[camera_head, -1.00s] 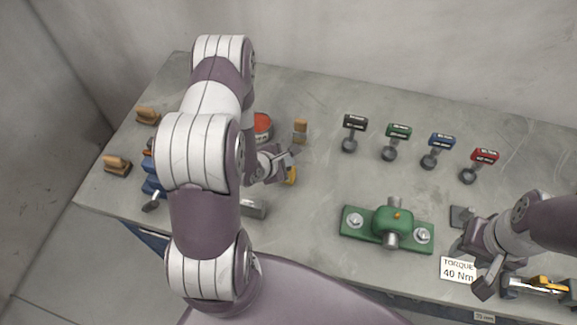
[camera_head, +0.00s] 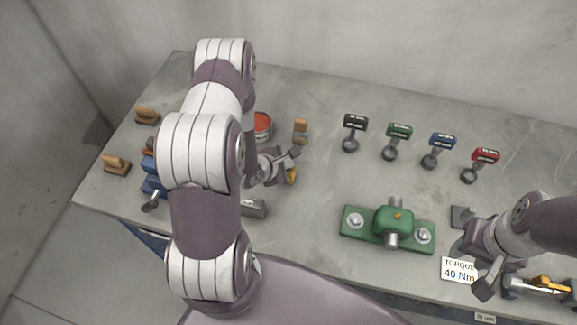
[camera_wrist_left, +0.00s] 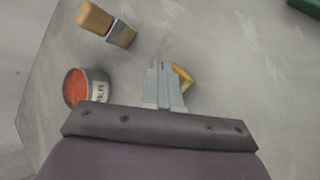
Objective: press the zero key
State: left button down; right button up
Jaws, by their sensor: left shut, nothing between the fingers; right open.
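No zero key can be made out in either view. A small yellow thing (camera_head: 292,175) lies on the bench, partly hidden by my left gripper (camera_head: 291,156). In the left wrist view, the yellow thing (camera_wrist_left: 183,77) shows just right of and behind the shut, empty fingers of my left gripper (camera_wrist_left: 162,68); whether they touch it I cannot tell.
A red-topped tin (camera_head: 262,124) and a brush (camera_head: 300,130) stand behind my left gripper. A grey block (camera_head: 253,208) lies in front. A green bolted fixture (camera_head: 356,222) is at centre right. Several coloured tagged tools (camera_head: 398,132) line the back. The bench between is clear.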

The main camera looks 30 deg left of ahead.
pick_arm(q)
jog(key=shift+f, duration=0.45)
dwell(0.3)
dwell(0.3)
jog(key=shift+r+p, duration=0.8)
jog(key=shift+r, duration=0.25)
jog(key=shift+r, duration=0.1)
notch_tip(320, 180, up, 6)
jog(key=p, duration=0.5)
jog(key=shift+p, duration=0.35)
